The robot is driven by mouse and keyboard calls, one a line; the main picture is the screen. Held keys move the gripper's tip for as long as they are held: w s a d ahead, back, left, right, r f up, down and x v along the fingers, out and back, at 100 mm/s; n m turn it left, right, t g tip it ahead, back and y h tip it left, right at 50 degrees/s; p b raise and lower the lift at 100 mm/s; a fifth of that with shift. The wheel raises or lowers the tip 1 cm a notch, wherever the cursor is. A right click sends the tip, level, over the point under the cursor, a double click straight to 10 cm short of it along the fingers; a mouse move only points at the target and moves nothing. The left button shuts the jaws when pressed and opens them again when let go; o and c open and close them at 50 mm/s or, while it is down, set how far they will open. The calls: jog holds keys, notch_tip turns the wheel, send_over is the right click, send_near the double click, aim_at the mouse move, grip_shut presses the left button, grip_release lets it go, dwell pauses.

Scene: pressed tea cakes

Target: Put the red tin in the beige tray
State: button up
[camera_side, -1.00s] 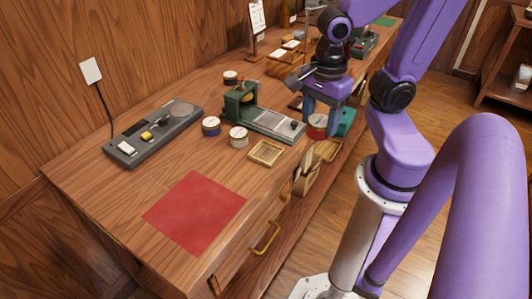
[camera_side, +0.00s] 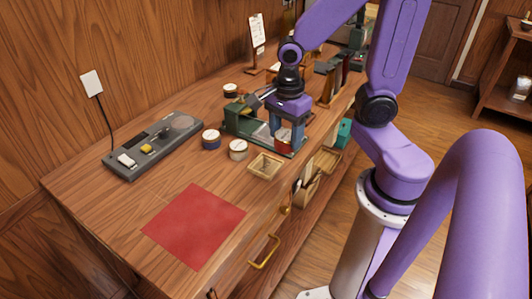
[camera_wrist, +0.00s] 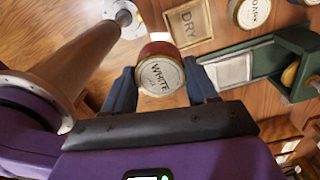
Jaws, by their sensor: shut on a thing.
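The red tin (camera_side: 284,135) is between the fingers of my gripper (camera_side: 285,138), which is shut on it. In the wrist view the tin (camera_wrist: 160,74) shows a pale lid reading "WHITE" and a red side, with a finger of my gripper (camera_wrist: 162,88) on each side. The beige tray (camera_side: 266,177) lies on the bench, just left of and nearer the camera than the tin. It looks empty. In the wrist view the tray (camera_wrist: 205,37) is marked "DRY" and lies beyond the tin, apart from it. The tin's exact height above the bench is hard to tell.
A green press (camera_side: 236,122) stands close behind my gripper. A grey scale (camera_side: 155,143) and red mat (camera_side: 195,225) lie farther left. Bare wood surrounds the mat.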

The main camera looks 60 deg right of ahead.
jog(key=shift+w+f, duration=1.35)
jog(key=shift+f, duration=0.15)
jog(key=shift+w+f, duration=1.3)
jog(key=shift+f, duration=0.15)
jog(key=shift+w+f, duration=0.15)
jog(key=shift+f, duration=1.55)
jog(key=shift+f, duration=0.1)
jog(key=o, duration=1.1)
jog(key=shift+c, duration=0.2)
